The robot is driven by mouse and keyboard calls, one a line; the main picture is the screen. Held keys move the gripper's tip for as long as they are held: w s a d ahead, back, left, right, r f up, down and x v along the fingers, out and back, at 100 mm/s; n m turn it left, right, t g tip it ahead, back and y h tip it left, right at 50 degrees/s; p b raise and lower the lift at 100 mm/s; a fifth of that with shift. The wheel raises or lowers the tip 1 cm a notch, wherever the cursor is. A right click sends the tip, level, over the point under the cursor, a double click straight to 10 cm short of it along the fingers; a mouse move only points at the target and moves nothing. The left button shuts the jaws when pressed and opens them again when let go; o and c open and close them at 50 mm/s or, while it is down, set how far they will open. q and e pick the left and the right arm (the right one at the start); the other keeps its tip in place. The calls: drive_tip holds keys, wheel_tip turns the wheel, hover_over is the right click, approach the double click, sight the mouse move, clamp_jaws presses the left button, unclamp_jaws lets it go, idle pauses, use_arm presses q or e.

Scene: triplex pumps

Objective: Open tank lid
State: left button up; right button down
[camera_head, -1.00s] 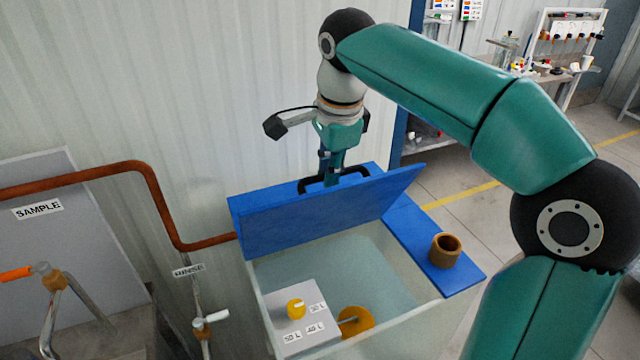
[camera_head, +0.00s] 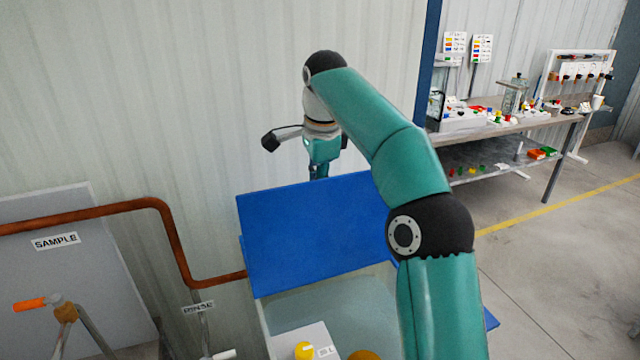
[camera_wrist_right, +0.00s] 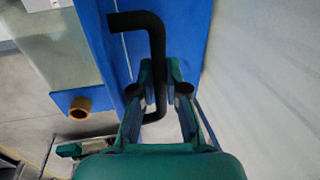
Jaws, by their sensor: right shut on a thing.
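The blue tank lid (camera_head: 310,232) stands raised and steeply tilted above the translucent tank (camera_head: 345,305). Its black handle (camera_wrist_right: 157,60) shows in the right wrist view, fixed to the blue panel. My right gripper (camera_wrist_right: 164,80) is shut on this handle, with its two green fingers on either side of the bar. In the head view the right gripper (camera_head: 318,172) is behind the lid's upper edge, so its fingertips and the handle are hidden. My left gripper is not in view.
A copper pipe (camera_head: 165,225) runs along the wall left of the tank. A yellow float (camera_head: 305,350) shows inside the tank. A brown cup-like fitting (camera_wrist_right: 79,108) sits on the blue rim. A cluttered workbench (camera_head: 520,130) stands at back right, with free floor before it.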

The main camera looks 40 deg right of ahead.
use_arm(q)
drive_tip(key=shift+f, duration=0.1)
use_arm(e)
drive_tip(key=shift+w+d+f, duration=0.15)
drive_tip(key=shift+w+f, duration=0.15)
drive_tip(key=shift+w, duration=0.2)
drive_tip(key=c, duration=1.6)
unclamp_jaws()
drive_tip(key=shift+o, duration=1.3)
drive_tip(key=shift+w+f, duration=0.1)
drive_tip(key=shift+o, duration=0.8)
drive_tip(key=shift+w+d+f, duration=0.1)
drive_tip(key=shift+w+f, duration=0.05)
drive_tip(key=shift+w, duration=0.05)
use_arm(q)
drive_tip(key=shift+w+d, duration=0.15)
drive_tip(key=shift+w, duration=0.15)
use_arm(e)
drive_tip(key=shift+d, duration=0.1)
